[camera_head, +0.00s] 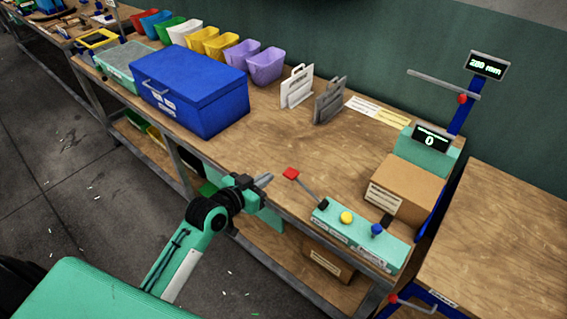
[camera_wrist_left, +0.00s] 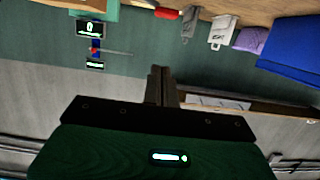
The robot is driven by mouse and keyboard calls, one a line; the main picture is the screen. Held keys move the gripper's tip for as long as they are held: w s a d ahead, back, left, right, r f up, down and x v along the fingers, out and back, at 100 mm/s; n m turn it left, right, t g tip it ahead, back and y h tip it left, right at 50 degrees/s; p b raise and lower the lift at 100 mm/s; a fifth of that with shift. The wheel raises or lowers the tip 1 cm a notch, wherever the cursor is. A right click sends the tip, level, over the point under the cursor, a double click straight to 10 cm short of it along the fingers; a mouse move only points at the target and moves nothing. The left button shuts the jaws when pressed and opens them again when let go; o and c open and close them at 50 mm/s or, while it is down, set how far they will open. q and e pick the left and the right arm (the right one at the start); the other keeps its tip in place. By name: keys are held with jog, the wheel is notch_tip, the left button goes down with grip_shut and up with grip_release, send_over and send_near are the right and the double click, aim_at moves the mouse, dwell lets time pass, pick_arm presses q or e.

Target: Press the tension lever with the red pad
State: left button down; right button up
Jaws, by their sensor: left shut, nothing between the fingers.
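The tension lever (camera_head: 308,188) is a thin grey rod slanting up and left from a teal control panel (camera_head: 340,228) at the table's front. The red pad (camera_head: 291,173) is at its raised end. My left gripper (camera_head: 264,180) is shut and empty, just left of the red pad, apart from it in the head view. In the left wrist view the shut fingers (camera_wrist_left: 160,75) point up the picture, and a red piece (camera_wrist_left: 166,13), likely the pad, shows near the top edge. My right gripper is not in view.
The panel carries a yellow button (camera_head: 346,217) and a blue knob (camera_head: 376,229). A cardboard box (camera_head: 404,190) and a counter display (camera_head: 430,138) stand behind it. A blue toolbox (camera_head: 190,90) is to the left. Bare wood (camera_head: 270,140) lies behind the lever.

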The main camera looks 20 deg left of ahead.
aim_at(306, 189)
pick_arm(q)
jog(key=shift+r, duration=0.3)
jog(key=shift+w, duration=0.1)
jog(key=w+d+f+p, duration=0.3)
jog(key=w+f, duration=0.3)
jog(key=w, duration=0.3)
jog(key=shift+d+f, duration=0.15)
jog(key=shift+f, duration=0.15)
jog(key=shift+f, duration=0.1)
